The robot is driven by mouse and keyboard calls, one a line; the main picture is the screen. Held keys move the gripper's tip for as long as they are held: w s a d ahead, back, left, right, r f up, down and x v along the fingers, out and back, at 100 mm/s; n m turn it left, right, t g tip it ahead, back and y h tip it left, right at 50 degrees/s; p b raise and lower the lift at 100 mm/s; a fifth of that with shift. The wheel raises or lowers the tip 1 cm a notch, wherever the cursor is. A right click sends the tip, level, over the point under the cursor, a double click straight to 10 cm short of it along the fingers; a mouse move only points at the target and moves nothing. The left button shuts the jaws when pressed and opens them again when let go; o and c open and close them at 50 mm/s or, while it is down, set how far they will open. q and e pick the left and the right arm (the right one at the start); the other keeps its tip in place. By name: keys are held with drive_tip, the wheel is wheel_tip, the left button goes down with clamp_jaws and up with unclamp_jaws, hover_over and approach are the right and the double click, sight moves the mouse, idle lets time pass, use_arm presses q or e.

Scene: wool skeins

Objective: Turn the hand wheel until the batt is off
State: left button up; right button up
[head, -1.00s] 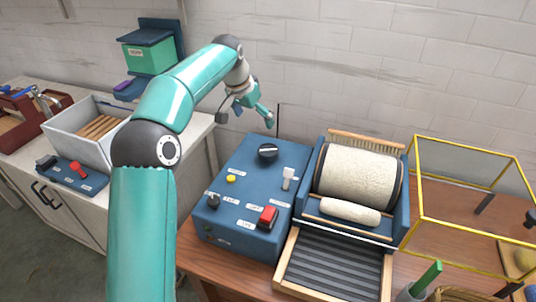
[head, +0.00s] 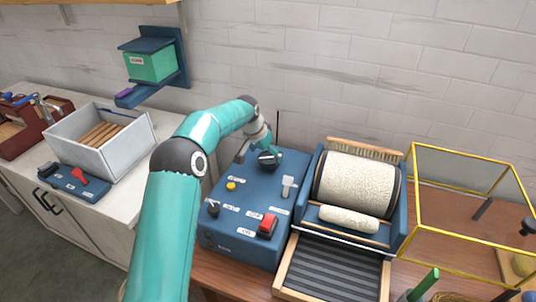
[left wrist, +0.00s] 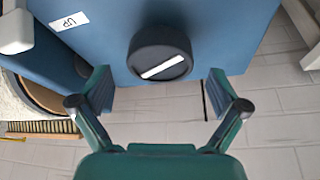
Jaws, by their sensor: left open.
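A blue control box (head: 232,255) stands on the wooden bench. A round black knob (head: 270,161) with a white line is on its top, near the back; it also shows in the left wrist view (left wrist: 160,53). My left gripper (head: 258,148) is open at the knob. In the left wrist view my left gripper's fingertips (left wrist: 161,90) are spread either side of the knob's line, with the knob just beyond them, apart from both. The carder's large drum (head: 356,183) is covered in cream wool, with a smaller wool-covered roller (head: 348,218) in front. I see no separate hand wheel. My right gripper is out of view.
The box top also holds a red switch (head: 267,226), a pale lever (head: 287,187) and a yellow button (head: 231,186). A ribbed feed tray (head: 330,265) lies before the drum. A yellow-framed clear case (head: 468,157) stands right. A grey crate (head: 136,150) is left.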

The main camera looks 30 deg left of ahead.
use_arm(q)
drive_tip(key=shift+x, duration=0.85)
drive_tip(key=shift+c, duration=0.4)
drive_tip(key=c, duration=1.1)
